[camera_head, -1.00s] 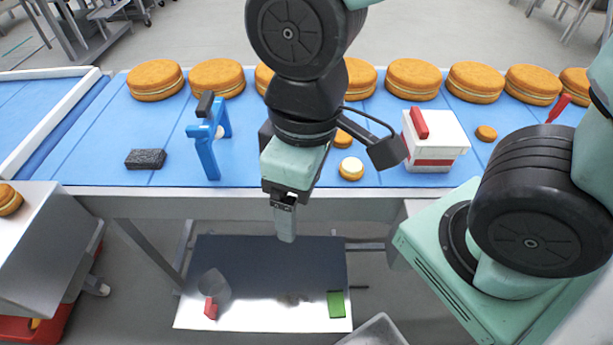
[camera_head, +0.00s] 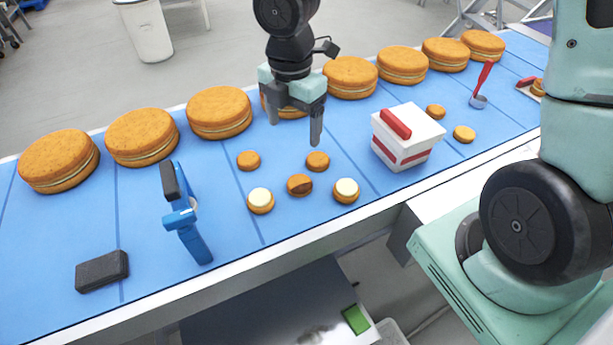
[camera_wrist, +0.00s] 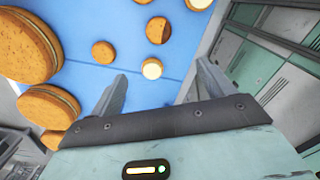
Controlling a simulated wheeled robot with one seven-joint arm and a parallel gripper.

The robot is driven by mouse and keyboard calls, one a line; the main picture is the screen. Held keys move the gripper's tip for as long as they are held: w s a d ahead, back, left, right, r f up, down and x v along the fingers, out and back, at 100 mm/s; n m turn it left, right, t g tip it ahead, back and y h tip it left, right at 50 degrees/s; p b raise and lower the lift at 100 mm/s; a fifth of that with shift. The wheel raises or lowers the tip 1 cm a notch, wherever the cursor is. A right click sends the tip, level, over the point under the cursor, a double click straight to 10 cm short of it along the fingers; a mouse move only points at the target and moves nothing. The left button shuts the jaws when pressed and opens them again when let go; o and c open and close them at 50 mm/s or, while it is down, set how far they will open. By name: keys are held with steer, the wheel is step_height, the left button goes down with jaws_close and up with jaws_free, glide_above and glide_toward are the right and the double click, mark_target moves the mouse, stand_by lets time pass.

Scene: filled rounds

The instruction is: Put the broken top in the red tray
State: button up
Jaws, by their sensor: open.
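The broken top (camera_head: 300,185) is a small round biscuit with a dark brown broken patch. It lies on the blue belt among small rounds, and also shows near the top of the wrist view (camera_wrist: 158,30). My gripper (camera_head: 294,130) is open and empty, above the belt and farther back than the broken top. In the wrist view my gripper's fingers (camera_wrist: 163,78) are spread, with nothing between them. I see no red tray clearly in the current views.
Two cream-topped rounds (camera_head: 346,190) and plain tops (camera_head: 248,160) lie around the broken one. A white-and-red box (camera_head: 408,138) stands to the right, a blue stand (camera_head: 188,225) to the left. Large filled rounds (camera_head: 220,112) line the back. A dark block (camera_head: 102,271) lies front left.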

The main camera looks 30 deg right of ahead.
glide_above(299, 182)
steer(key=f, duration=1.2)
steer(key=shift+a+f+b, duration=0.15)
steer(key=shift+a+b, duration=0.05)
steer(key=shift+b, duration=0.15)
steer(key=shift+d+f, duration=0.15)
steer(key=shift+f, duration=1.2)
steer(key=shift+d+f, duration=0.1)
steer(key=shift+f, duration=1.2)
steer(key=c, duration=0.8)
